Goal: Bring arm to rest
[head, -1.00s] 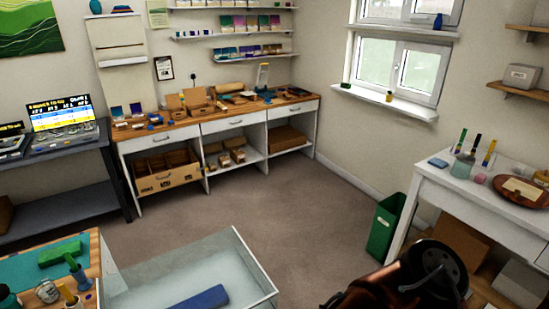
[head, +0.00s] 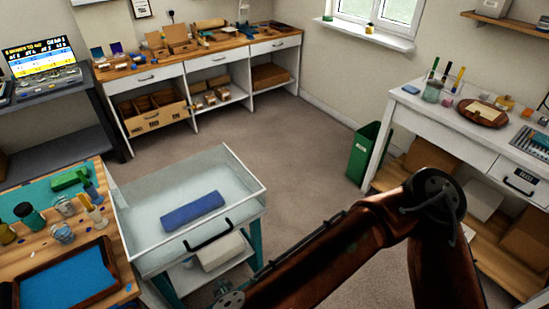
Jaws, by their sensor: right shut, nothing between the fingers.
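My right arm (head: 330,240), dark copper-brown, comes up from the bottom right to a black elbow joint, then slopes down to the lower left. Its wrist end, with the right gripper (head: 229,298), is at the bottom edge, in front of the white trolley. The gripper is shut and empty; its fingers are mostly cut off by the frame edge. No object is seen held there. My left gripper is out of view.
A clear-walled tub (head: 128,232) on the trolley holds a blue block (head: 192,211). A wooden table (head: 125,200) with bottles and a blue-lined tray (head: 114,259) stands left. The green bin (head: 363,155) and white desk (head: 440,115) are right. Open carpet (head: 270,150) lies mid-room.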

